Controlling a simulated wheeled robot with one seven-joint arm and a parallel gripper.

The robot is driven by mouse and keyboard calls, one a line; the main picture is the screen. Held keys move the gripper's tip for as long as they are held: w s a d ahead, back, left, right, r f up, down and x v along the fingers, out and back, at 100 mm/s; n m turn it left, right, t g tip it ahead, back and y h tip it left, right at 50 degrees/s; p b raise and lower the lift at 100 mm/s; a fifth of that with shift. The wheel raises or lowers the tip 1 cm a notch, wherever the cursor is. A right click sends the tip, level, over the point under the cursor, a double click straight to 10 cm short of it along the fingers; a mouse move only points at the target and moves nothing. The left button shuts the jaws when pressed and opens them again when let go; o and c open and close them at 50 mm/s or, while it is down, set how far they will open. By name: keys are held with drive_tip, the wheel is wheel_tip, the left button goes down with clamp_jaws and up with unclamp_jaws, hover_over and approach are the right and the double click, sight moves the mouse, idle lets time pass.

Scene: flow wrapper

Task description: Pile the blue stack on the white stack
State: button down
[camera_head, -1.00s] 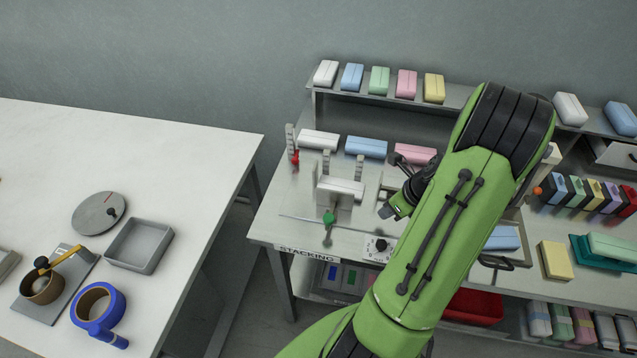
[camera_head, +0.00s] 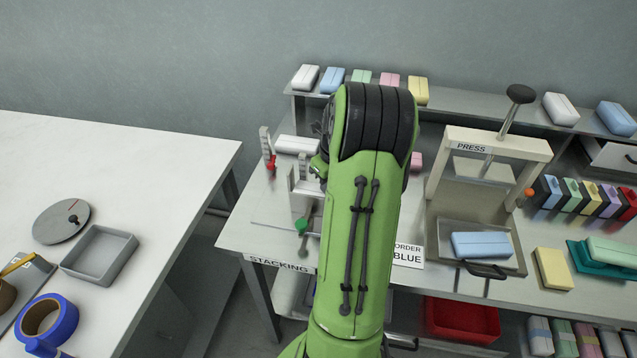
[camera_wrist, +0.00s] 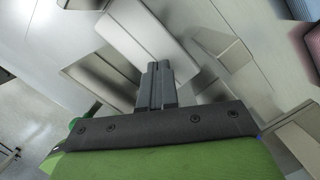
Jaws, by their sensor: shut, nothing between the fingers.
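My gripper (camera_wrist: 157,75) is shut and empty in the wrist view, its fingertips close to a pale block (camera_wrist: 145,30); I cannot tell whether they touch. A white stack (camera_head: 297,145) lies at the back of the stacking table, left of my arm. The stacking fixture (camera_head: 301,183), pale grey with upright posts, stands in front of it, partly hidden by my arm. The blue stack that lay beside the white one is hidden behind my arm. Another blue stack (camera_head: 481,244) lies in the press tray.
The press (camera_head: 495,147) with its raised lever stands right of my arm. A row of coloured packs, including white (camera_head: 306,76) and blue (camera_head: 333,79), sits on the back shelf. A red lever (camera_head: 270,163) and a green knob (camera_head: 301,224) flank the fixture. A yellow block (camera_head: 553,268) lies right of the press.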

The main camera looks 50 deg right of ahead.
sight(318, 189)
drive_tip(key=w, duration=0.3)
drive_tip(key=shift+w+d, duration=0.15)
drive_tip(key=shift+d, duration=0.2)
drive_tip(key=shift+f+b, duration=0.55)
drive_tip(key=shift+f, duration=0.15)
drive_tip(key=shift+s+a+f, duration=0.15)
drive_tip(key=shift+s, duration=0.1)
